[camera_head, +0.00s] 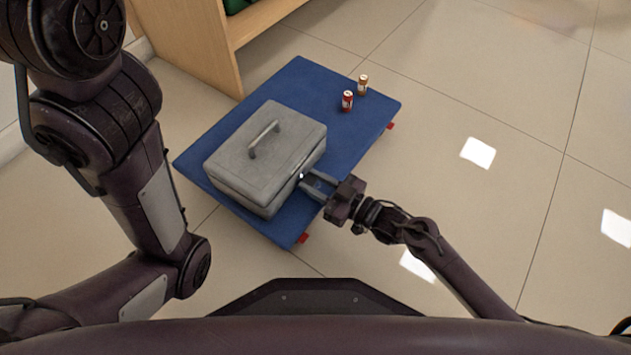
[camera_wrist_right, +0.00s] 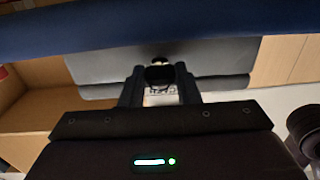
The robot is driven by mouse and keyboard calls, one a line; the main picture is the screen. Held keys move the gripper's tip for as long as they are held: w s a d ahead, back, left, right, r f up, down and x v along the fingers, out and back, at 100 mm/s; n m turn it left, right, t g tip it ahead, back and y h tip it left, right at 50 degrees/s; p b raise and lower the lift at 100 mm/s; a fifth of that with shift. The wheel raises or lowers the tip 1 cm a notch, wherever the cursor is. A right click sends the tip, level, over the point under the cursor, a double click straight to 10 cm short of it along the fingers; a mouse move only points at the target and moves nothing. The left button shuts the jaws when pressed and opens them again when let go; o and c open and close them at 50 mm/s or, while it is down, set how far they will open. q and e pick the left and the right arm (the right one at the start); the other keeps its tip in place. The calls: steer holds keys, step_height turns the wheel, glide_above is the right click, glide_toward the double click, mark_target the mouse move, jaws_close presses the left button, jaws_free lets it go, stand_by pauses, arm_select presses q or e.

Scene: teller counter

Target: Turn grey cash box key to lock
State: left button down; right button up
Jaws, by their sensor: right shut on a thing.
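The grey cash box (camera_head: 262,163), with a handle on its closed lid, sits on a blue platform (camera_head: 297,77). My right gripper (camera_head: 304,181) is at the box's right-hand side, shut on the key, of which only a small light spot (camera_head: 301,176) shows at the fingertips. In the right wrist view the fingers (camera_wrist_right: 160,84) close around a small dark, round-topped piece in front of the grey box (camera_wrist_right: 92,70). The fingers hide most of the key, and its turn angle cannot be told. My left gripper is out of view; only the left arm shows.
A red can (camera_head: 347,101) and an orange-brown can (camera_head: 363,85) stand on the platform behind the box. A wooden shelf unit (camera_head: 190,40) stands at the back left. The tiled floor (camera_head: 480,90) to the right is clear.

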steer(key=n+p, duration=0.1)
steer(key=n, duration=0.3)
steer(key=n+p, duration=0.1)
steer(key=n, duration=0.3)
steer(key=shift+n, duration=0.4)
steer(key=n+p, duration=0.1)
steer(key=n, duration=0.8)
steer(key=shift+f, duration=0.1)
stand_by(0.5)
steer(key=o, duration=1)
